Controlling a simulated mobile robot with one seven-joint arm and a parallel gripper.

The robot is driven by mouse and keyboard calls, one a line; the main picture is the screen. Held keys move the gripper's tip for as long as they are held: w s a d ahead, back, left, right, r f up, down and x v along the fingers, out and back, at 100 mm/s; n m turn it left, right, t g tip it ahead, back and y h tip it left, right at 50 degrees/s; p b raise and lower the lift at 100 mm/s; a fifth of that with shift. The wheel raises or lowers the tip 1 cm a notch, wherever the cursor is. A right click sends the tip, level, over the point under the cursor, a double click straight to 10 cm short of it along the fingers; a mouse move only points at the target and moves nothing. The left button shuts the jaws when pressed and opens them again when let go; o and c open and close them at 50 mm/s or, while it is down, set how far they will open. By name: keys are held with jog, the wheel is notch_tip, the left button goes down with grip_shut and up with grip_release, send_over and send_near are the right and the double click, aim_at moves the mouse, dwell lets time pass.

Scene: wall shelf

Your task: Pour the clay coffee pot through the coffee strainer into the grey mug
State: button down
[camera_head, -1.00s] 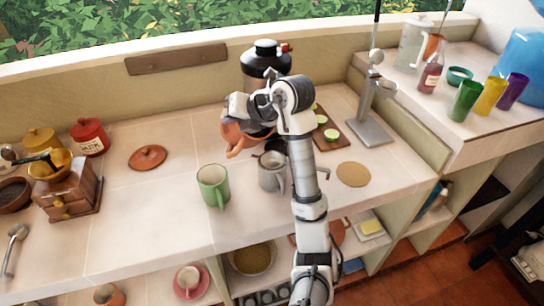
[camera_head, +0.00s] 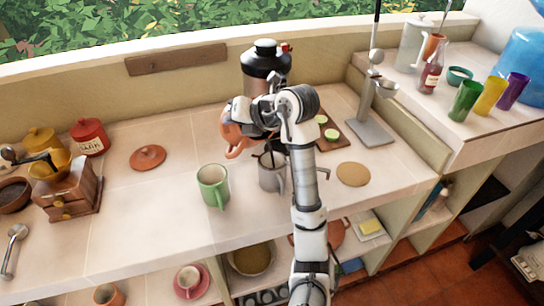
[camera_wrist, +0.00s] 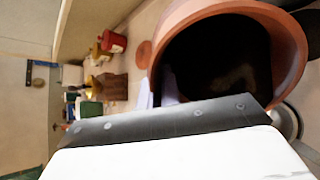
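The grey mug (camera_head: 270,180) stands upright on the counter below, partly behind my arm. A thin dark streak shows at the mug's mouth; I cannot tell whether it is coffee. The coffee strainer cannot be made out clearly; the dark shape above the mug is partly hidden by my arm.
A green mug (camera_head: 213,186) stands just left of the grey mug. A dark canister (camera_head: 266,68) stands behind the pot. A cutting board with limes (camera_head: 330,133), a metal stand (camera_head: 370,130) and a cork disc (camera_head: 353,174) are at the right.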

jog(key=shift+r, duration=0.1)
dwell(0.6)
jog(key=shift+w+a+r+g+h, duration=0.1)
jog(key=shift+w+r+g+h, duration=0.2)
jog(key=shift+h, duration=0.2)
jog(key=shift+w+a+g+h, duration=0.2)
jog(key=shift+a+g+h, duration=0.05)
jog(key=shift+g+h, duration=0.15)
jog(key=shift+w+a+f+g+h, duration=0.15)
jog(key=shift+w+a+g+h, duration=0.1)
jog(key=shift+a+g+h, duration=0.05)
jog(key=shift+w+a, duration=0.1)
jog(key=shift+w+a+g+h, duration=0.55)
jog(key=shift+g+h, duration=0.05)
jog(key=shift+g, duration=0.1)
jog(key=shift+w+a+f+m+g+h, duration=0.25)
jog(key=shift+w+a+m+g+h, duration=0.05)
jog(key=shift+w+a+g+h, duration=0.55)
jog(key=shift+w+a+f+g+h, duration=0.65)
jog(key=shift+w+f+g+h, duration=0.1)
jog(key=shift+g+h, duration=0.3)
